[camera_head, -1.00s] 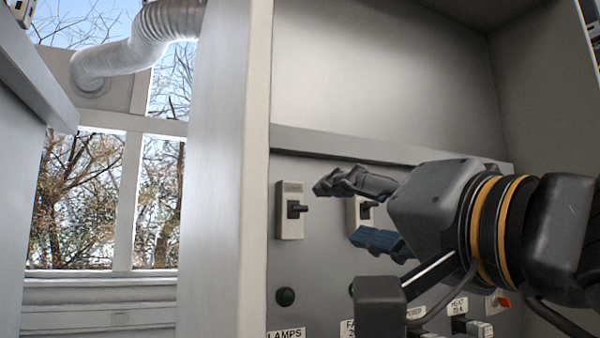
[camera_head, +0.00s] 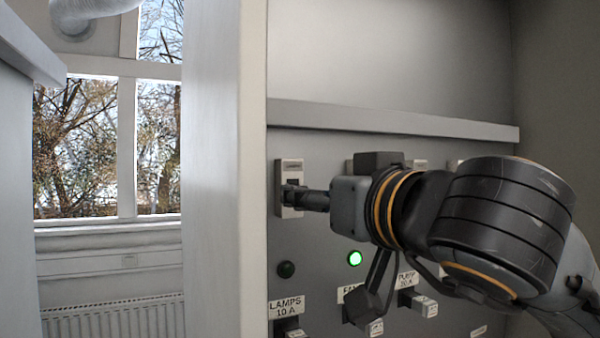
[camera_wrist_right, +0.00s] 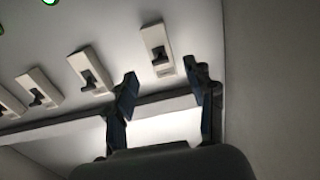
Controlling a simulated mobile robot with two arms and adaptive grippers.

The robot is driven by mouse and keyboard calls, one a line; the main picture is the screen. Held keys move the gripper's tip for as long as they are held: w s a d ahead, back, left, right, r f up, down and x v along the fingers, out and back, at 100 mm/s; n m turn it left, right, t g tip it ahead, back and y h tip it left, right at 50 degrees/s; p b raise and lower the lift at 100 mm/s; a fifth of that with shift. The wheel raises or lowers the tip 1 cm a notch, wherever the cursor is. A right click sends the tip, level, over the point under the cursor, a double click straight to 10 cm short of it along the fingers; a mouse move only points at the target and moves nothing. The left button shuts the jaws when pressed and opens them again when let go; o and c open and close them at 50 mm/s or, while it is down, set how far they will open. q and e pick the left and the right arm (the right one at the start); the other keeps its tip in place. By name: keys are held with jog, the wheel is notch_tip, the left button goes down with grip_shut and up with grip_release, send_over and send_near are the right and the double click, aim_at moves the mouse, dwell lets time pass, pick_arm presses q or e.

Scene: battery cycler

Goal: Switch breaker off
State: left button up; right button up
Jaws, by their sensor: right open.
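The leftmost breaker (camera_head: 283,171) is a pale upright plate with a dark lever, above the LAMPS 10 A label. My right gripper (camera_head: 296,197) is in front of its lower half and hides most of the lever. In the right wrist view my right gripper (camera_wrist_right: 167,74) is open, its two fingers apart and empty. That view shows a breaker (camera_wrist_right: 151,40) with its lever (camera_wrist_right: 160,57) just beyond the gap between the fingertips. I cannot tell if a finger touches it. My left gripper is not in view.
More breakers (camera_wrist_right: 86,64) stand in a row on the panel. Below are a dark lamp (camera_head: 286,269), a lit green lamp (camera_head: 355,258) and labelled blocks (camera_head: 425,306). A ledge (camera_head: 390,118) runs above, and a pale cabinet wall (camera_head: 225,200) stands close on the left.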

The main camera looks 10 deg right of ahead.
jog(key=shift+p+x, duration=0.7)
jog(key=shift+x, duration=1.4)
jog(key=shift+c, duration=0.4)
